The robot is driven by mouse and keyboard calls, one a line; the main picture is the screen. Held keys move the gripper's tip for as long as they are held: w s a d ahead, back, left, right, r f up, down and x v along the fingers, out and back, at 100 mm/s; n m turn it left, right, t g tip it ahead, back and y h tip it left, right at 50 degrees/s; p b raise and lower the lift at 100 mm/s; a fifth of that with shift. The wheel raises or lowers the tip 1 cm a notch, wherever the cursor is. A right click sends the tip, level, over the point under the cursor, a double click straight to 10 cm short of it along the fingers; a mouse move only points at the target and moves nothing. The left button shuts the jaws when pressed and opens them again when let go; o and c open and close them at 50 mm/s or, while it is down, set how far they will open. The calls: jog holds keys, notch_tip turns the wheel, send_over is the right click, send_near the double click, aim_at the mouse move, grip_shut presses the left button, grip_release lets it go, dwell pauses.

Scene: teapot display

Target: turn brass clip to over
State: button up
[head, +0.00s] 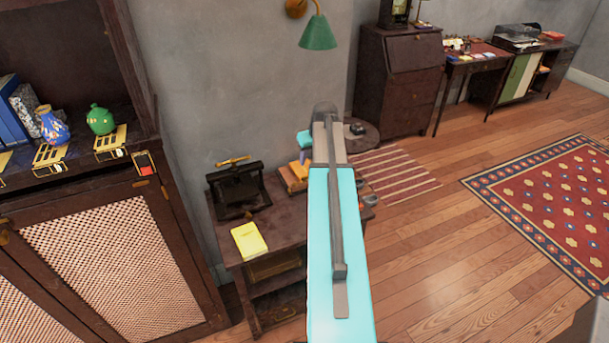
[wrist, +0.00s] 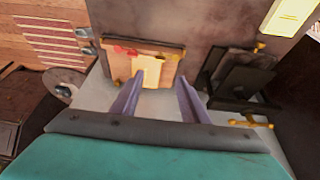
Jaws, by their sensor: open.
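A black stand (head: 238,192) sits on the small dark side table, with a brass bar-shaped piece (head: 233,160) along its top edge. In the wrist view the black stand (wrist: 240,78) is right of my fingers, with the brass bar (wrist: 250,123) at its lower edge and a small brass knob (wrist: 259,47) at its upper edge. I cannot tell which brass piece is the clip. My gripper (wrist: 160,76) is open and empty, its two purple fingers apart over a wooden box (wrist: 120,65) with a pale paper on it.
A yellow pad (head: 249,241) lies at the table's front; the wooden box (head: 291,180) stands beside my arm. A dark cabinet (head: 109,262) with a blue vase (head: 53,126) and green pot (head: 100,120) is at left. A green lamp (head: 318,35) hangs on the wall.

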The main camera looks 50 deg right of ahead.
aim_at(305, 177)
jog(key=shift+p+x, duration=2.25)
jog(key=shift+x, duration=4.4)
grip_shut()
